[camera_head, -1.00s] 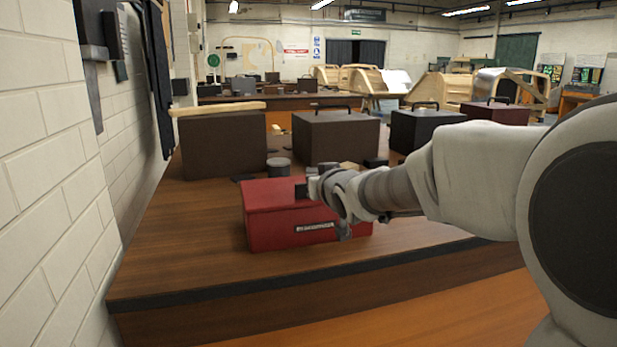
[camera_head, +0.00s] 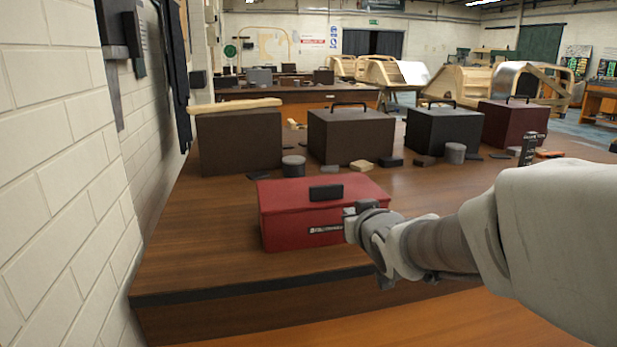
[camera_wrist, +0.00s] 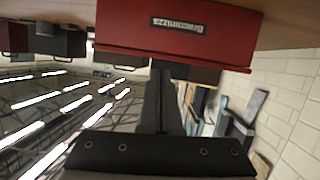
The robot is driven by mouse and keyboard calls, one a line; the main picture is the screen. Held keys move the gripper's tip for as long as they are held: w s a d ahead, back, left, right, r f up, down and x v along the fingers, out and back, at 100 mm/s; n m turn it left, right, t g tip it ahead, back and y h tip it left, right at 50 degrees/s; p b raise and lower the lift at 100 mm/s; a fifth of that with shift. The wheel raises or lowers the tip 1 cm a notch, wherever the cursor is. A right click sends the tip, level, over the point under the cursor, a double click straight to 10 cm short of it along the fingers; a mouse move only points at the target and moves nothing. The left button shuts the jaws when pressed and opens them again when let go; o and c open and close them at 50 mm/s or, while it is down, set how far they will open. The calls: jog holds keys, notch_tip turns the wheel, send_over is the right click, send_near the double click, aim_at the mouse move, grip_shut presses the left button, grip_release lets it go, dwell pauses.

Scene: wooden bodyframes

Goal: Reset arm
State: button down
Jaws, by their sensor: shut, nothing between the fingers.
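My gripper (camera_head: 352,222) is at the right front of the red toolbox in the head view, apart from its handle; I cannot tell whether it touches the front. In the wrist view my gripper (camera_wrist: 160,75) shows as dark fingers close together and empty. The red toolbox (camera_head: 285,222) stands closed on the wooden workbench (camera_head: 200,255), with a dark handle on its lid. The toolbox also shows upside down in the wrist view (camera_wrist: 200,45), its label facing my gripper.
Behind the toolbox stand dark boxes (camera_head: 350,135), a grey cylinder (camera_head: 293,166) and small blocks (camera_head: 362,166). A white brick wall (camera_head: 60,180) bounds the left side. The bench surface left of the toolbox is clear.

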jog(key=s+d+g+h+p, duration=0.2)
jog(key=s+d+g, duration=0.15)
jog(key=s, duration=0.45)
jog(key=s+f+m+g+b, duration=0.1)
jog(key=s+f+g+b, duration=0.2)
jog(key=s, duration=0.7)
jog(key=s+f+m+g+b, duration=0.15)
jog(key=s+f, duration=0.25)
jog(key=s, duration=0.6)
notch_tip(320, 180, up, 20)
jog(key=p, duration=1.9)
jog(key=shift+d+g, duration=0.3)
jog(key=shift+d, duration=0.1)
jog(key=shift+n, duration=0.25)
